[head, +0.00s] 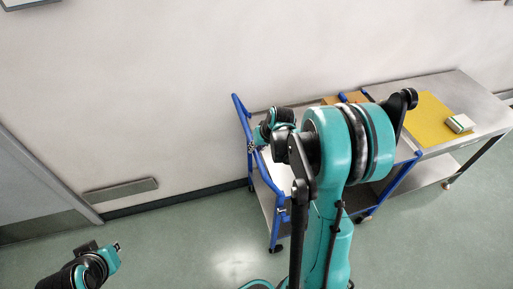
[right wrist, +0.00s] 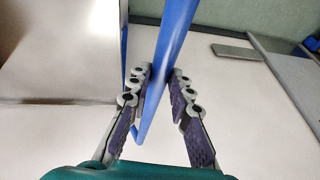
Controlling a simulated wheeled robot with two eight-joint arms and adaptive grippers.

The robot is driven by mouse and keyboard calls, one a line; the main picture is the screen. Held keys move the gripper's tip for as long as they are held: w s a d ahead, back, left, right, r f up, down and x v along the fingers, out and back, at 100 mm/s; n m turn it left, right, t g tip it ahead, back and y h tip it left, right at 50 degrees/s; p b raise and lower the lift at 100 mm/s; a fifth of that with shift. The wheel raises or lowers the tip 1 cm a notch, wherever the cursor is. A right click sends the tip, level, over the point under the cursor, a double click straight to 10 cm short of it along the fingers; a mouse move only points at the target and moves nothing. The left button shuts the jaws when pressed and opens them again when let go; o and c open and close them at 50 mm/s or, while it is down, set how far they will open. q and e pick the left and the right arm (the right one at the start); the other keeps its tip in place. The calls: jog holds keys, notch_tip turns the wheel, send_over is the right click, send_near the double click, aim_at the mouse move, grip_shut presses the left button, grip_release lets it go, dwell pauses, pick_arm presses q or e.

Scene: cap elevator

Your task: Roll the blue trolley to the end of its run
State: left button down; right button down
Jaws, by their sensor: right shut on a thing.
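The blue trolley has a blue tubular frame (head: 238,108) and grey shelves, and stands on castors beside the wall in the head view. My right arm hides much of its top and middle. My right gripper (head: 257,146) is at the trolley's left-end blue rail. In the right wrist view the blue bar (right wrist: 176,35) runs between the two fingers of my right gripper (right wrist: 164,78), which is shut on it. My left gripper (head: 115,248) is at the lower left, away from the trolley; its jaw opening is too small to judge.
The wall (head: 150,80) runs behind. The green floor (head: 180,240) left of the trolley is clear.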

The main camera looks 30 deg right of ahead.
jog(key=w+a, duration=0.3)
jog(key=a, duration=1.3)
jog(key=w+a+b, duration=0.1)
jog(key=w+a, duration=0.3)
jog(key=a, duration=1.2)
jog(key=w+a+b, duration=0.1)
jog(key=w+a, duration=0.3)
jog(key=a, duration=1.2)
jog(key=shift+w+a, duration=0.2)
jog(key=shift+w, duration=0.05)
jog(key=c, duration=1.4)
grip_release()
jog(key=shift+o, duration=0.2)
jog(key=shift+r, duration=0.1)
jog(key=v, duration=1.1)
jog(key=shift+s+r, duration=0.2)
jog(key=shift+r, duration=0.15)
jog(key=shift+d, duration=0.1)
